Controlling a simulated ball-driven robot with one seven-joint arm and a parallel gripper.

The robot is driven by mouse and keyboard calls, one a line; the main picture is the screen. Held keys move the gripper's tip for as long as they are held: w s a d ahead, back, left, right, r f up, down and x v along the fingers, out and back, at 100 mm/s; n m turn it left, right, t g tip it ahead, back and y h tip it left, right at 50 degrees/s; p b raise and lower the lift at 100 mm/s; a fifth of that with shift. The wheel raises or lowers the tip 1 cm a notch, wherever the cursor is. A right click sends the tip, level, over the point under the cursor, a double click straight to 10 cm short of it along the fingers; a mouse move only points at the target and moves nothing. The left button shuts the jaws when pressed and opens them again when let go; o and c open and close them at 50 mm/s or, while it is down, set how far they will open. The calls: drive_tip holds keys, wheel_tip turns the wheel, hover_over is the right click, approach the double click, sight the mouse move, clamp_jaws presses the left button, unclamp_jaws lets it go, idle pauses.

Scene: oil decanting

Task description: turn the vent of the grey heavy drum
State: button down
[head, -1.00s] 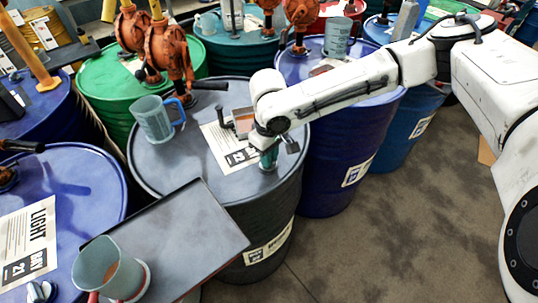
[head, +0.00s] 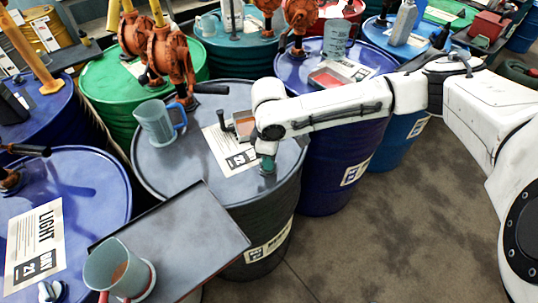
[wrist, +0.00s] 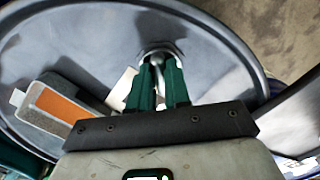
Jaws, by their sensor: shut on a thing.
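The grey drum (head: 172,170) stands in the middle of the head view, with a HEAVY label on its side. Its bare top also fills most of the wrist view (wrist: 75,38). My gripper (head: 267,166) points down at the front right of this drum top. In the wrist view, the green fingers of my gripper (wrist: 160,70) are shut on the small metal vent (wrist: 157,50) near the drum's rim. The fingers hide most of the vent, so its angle cannot be told.
A clear jug with a blue handle (head: 158,125) and a small orange-topped block (head: 243,124) stand on the grey drum. Floor at the right is clear.

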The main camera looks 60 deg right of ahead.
drive_tip(key=n+p, duration=0.1)
drive_tip(key=n, duration=0.5)
drive_tip(key=shift+w+d, duration=0.1)
drive_tip(key=n, duration=0.5)
drive_tip(key=shift+w, duration=0.1)
drive_tip(key=shift+n, duration=0.5)
drive_tip(key=c, duration=1.1)
unclamp_jaws()
drive_tip(key=shift+r, duration=0.1)
wheel_tip(320, 180, up, 11)
drive_tip(key=shift+f+b, duration=0.2)
drive_tip(key=shift+b, duration=0.2)
